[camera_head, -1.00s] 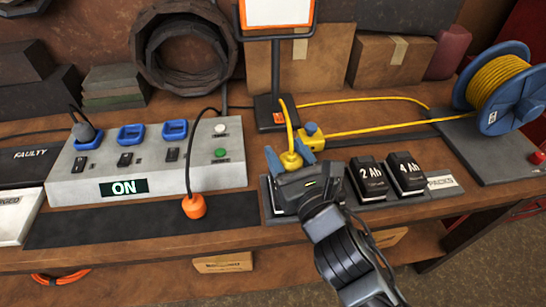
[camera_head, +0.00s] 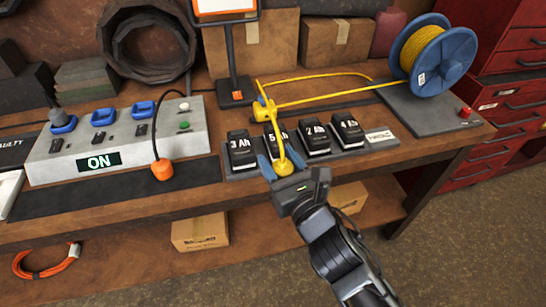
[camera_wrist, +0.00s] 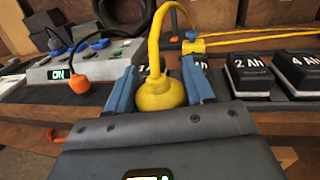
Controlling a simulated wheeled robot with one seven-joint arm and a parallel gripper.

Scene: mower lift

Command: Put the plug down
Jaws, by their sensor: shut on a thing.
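The yellow plug (camera_wrist: 160,93) with its yellow cable is held between the blue fingers of my gripper (camera_head: 277,169). The plug also shows in the head view (camera_head: 284,165), in front of the battery rack (camera_head: 240,172) and near the bench's front edge. In the wrist view my gripper (camera_wrist: 163,88) is shut on the plug's round body, with the cable rising from its top. The plug's underside is hidden by the gripper.
Several labelled batteries (camera_head: 315,139) stand in the rack. A grey socket box (camera_head: 120,143) reading ON is at left, with an orange plug (camera_head: 162,170) hanging in front. A dark mat (camera_head: 110,194) has bare room. The yellow cable reel (camera_head: 437,55) stands at back right.

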